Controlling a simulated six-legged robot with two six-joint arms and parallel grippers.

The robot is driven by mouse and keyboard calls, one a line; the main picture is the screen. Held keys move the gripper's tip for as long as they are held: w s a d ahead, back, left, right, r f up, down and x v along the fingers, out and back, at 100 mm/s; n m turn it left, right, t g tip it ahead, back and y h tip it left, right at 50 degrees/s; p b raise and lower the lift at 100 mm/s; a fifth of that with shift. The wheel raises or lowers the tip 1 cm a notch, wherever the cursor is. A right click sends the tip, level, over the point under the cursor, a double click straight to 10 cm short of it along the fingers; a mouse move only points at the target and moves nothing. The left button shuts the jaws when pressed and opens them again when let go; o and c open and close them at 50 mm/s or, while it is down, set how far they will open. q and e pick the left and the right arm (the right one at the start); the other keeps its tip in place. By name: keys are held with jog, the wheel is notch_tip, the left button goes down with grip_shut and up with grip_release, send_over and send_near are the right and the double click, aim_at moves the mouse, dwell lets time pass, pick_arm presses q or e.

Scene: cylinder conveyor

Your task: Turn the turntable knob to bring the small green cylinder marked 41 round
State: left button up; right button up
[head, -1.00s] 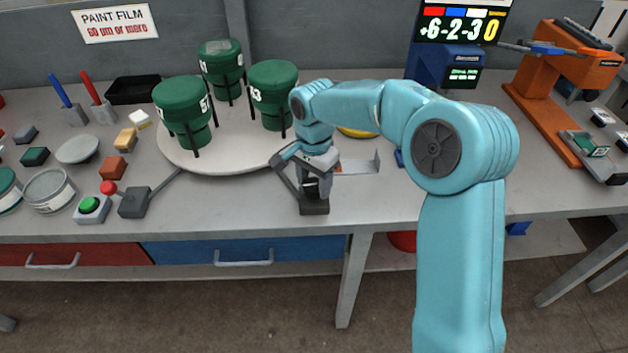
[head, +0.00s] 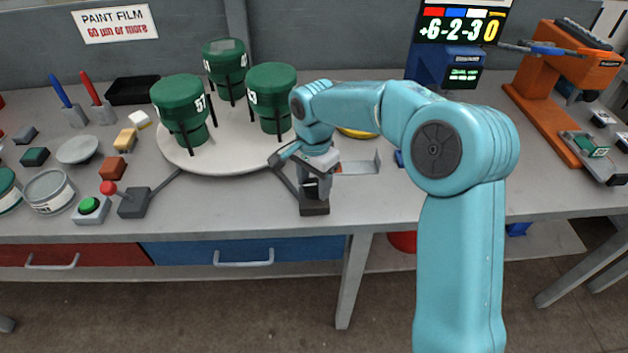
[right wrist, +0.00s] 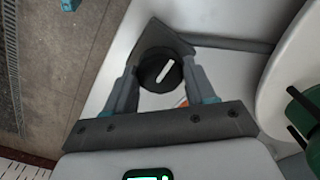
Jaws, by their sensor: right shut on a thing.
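Three green cylinders stand in dark holders on the round white turntable (head: 230,150): one at left (head: 181,105), one at the back (head: 224,62) and one at right (head: 270,90). The left one's mark looks like 51 or 57; the other marks are partly hidden, so I cannot tell which is 41. My right gripper (head: 313,186) reaches down at the turntable's right front. In the right wrist view its fingers (right wrist: 160,82) are shut on the black round knob (right wrist: 158,70), which has a white pointer line. My left gripper is not in view.
A green push button (head: 89,206) and a red-topped lever (head: 108,188) stand left of my gripper. Small blocks and dishes lie at far left. A display (head: 462,25) and an orange stand (head: 545,95) are at right. The bench front between knob and stand is fairly clear.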

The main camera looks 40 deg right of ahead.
aim_at(314, 184)
jog(key=shift+s+f, duration=0.1)
dwell(0.3)
jog(key=o, duration=1)
jog(key=shift+o, duration=0.2)
jog(key=shift+r, duration=0.6)
notch_tip(314, 184, up, 15)
jog(key=p, duration=0.2)
jog(key=shift+r, duration=0.15)
